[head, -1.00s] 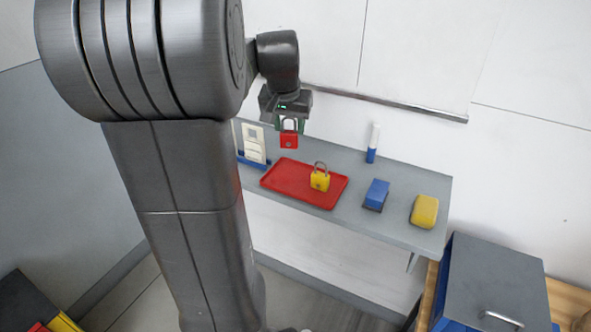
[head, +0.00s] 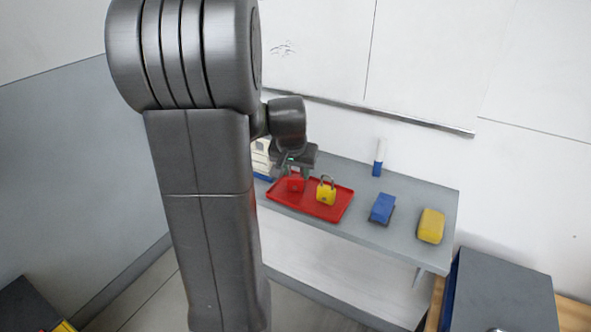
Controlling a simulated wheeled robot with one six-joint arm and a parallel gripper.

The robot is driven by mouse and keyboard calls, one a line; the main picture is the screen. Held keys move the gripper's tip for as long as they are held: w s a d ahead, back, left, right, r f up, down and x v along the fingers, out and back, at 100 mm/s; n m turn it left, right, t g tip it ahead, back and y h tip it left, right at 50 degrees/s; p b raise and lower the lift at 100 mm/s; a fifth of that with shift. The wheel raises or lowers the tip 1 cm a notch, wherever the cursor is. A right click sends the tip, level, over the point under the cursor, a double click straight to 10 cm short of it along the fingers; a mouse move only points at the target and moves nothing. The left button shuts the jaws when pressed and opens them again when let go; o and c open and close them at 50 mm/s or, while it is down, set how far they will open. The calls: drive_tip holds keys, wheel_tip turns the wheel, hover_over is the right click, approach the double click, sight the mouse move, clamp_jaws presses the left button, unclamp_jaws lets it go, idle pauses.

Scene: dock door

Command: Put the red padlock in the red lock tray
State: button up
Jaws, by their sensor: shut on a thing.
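The red padlock (head: 295,185) is at my gripper (head: 294,174), which is shut on it from above. It is over the left part of the red lock tray (head: 322,212); I cannot tell whether its base touches the tray. Its shackle is mostly hidden by my gripper. The red tray lies on the grey shelf. A yellow padlock (head: 326,194) stands upright in the tray, just right of the red padlock.
On the shelf (head: 400,240), right of the tray, are a blue block-shaped item (head: 382,208) and a yellow one (head: 431,226). A blue and white marker (head: 379,158) stands behind. A white and blue holder (head: 262,160) is partly hidden behind my arm.

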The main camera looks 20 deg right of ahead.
drive_tip(key=shift+f, duration=0.2)
drive_tip(key=o, duration=1)
drive_tip(key=shift+o, duration=0.2)
drive_tip(key=shift+r, duration=0.5)
drive_tip(key=v, duration=1.1)
drive_tip(key=shift+r, duration=0.2)
drive_tip(key=shift+s+a, duration=0.1)
drive_tip(key=shift+s, duration=0.05)
